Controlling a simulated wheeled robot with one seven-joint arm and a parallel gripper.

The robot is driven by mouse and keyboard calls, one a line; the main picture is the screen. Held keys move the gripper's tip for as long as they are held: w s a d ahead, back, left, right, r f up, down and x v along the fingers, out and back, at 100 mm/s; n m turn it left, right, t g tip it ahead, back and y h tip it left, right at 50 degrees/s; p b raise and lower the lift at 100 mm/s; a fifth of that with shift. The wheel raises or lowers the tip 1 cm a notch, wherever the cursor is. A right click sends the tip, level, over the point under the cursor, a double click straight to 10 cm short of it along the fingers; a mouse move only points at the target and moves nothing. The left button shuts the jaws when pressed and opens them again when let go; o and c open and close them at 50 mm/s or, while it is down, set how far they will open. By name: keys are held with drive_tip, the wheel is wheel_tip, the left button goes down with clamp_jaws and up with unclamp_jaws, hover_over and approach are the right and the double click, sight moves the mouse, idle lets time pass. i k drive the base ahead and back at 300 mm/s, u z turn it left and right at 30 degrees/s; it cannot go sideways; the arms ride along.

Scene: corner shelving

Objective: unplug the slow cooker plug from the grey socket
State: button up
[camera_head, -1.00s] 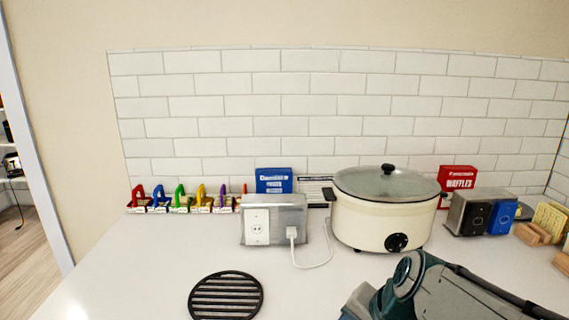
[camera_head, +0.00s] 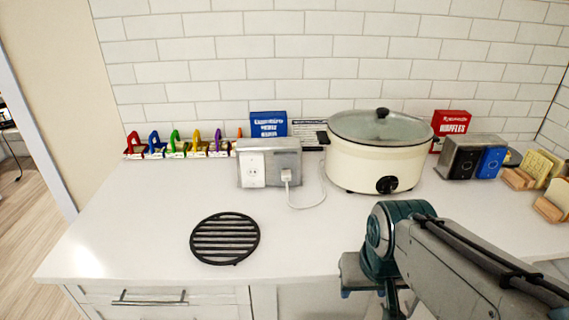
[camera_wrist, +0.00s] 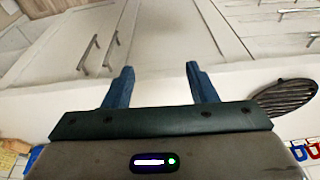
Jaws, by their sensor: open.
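The slow cooker (camera_head: 374,165), cream with a glass lid and black dial, stands at the back of the white counter. Its white plug (camera_head: 287,176) sits in the right-hand outlet of the grey socket box (camera_head: 270,150), left of the cooker. A white cord (camera_head: 309,207) loops from the plug toward the cooker. My gripper (camera_head: 369,292) is in front of the counter's near edge, right of and well short of the plug. In the wrist view its two blue fingers (camera_wrist: 158,72) are apart with nothing between them. Plug and socket are not in the wrist view.
A black round trivet (camera_head: 225,239) lies on the counter front, left of my arm. A blue box (camera_head: 268,124) stands behind the socket. Colourful clips (camera_head: 175,143) line the back left. A toaster (camera_head: 470,157) and red box (camera_head: 450,124) stand right. The front middle counter is clear.

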sight(286, 173)
drive_tip(key=k, duration=0.5)
drive_tip(key=u, duration=2)
drive_tip(key=i, duration=1.2)
drive_tip(key=z, duration=2)
